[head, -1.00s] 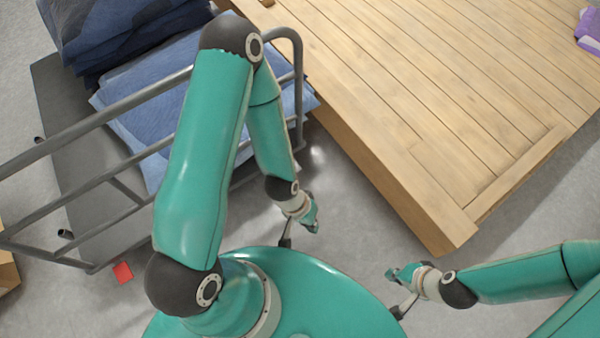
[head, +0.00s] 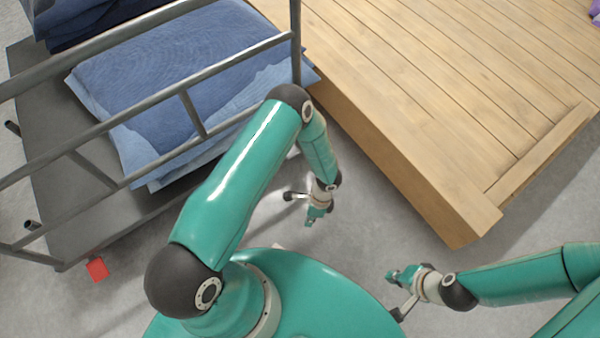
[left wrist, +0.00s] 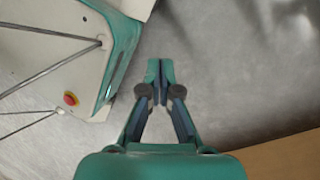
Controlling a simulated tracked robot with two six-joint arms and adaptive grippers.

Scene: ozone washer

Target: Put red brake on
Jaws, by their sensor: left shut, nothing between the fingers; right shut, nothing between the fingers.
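The red brake (head: 97,269) is a small red pedal low at the near end of a grey cart, just above the floor, in the lower left of the head view. My left gripper (head: 309,222) is shut and empty, well to the right of the brake, over bare floor. In the left wrist view my left gripper (left wrist: 160,63) has its fingertips together with only floor beneath, and the brake is not in that view. My right gripper (head: 391,276) is shut and empty, further right and apart from everything.
The grey cart (head: 45,160) has tube rails (head: 150,110) and carries folded blue cloth (head: 200,60). A wooden platform (head: 420,120) fills the upper right. Grey floor (head: 385,225) is clear between the platform and my base.

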